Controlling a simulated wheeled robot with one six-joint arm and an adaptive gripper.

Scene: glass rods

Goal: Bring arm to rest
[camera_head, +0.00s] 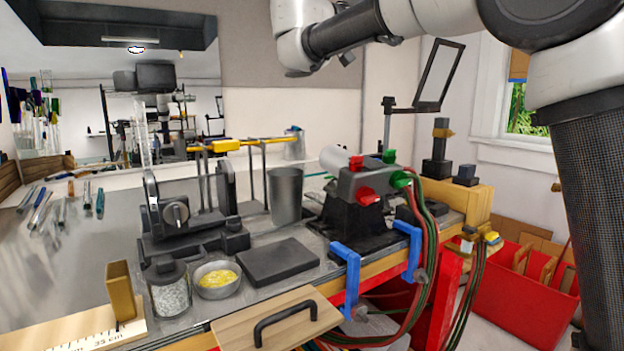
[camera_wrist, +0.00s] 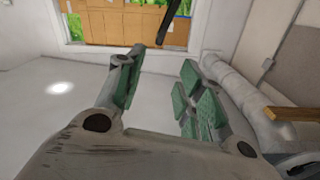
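My gripper (camera_wrist: 155,88) shows in the wrist view with its two green-padded fingers spread apart and nothing between them. Past the fingers is a pale wall and a window at the top. In the head view my arm is raised across the top and right, above the workbench (camera_head: 60,270). The gripper itself is not clearly visible in the head view. No glass rod is in the gripper.
The bench carries a burner with red and green valves (camera_head: 365,185), a metal cup (camera_head: 286,196), a dark block (camera_head: 278,262), a bowl (camera_head: 218,281) and a jar (camera_head: 168,290). A mirror on a stand (camera_head: 438,75) rises behind. A red crate (camera_head: 520,300) stands right.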

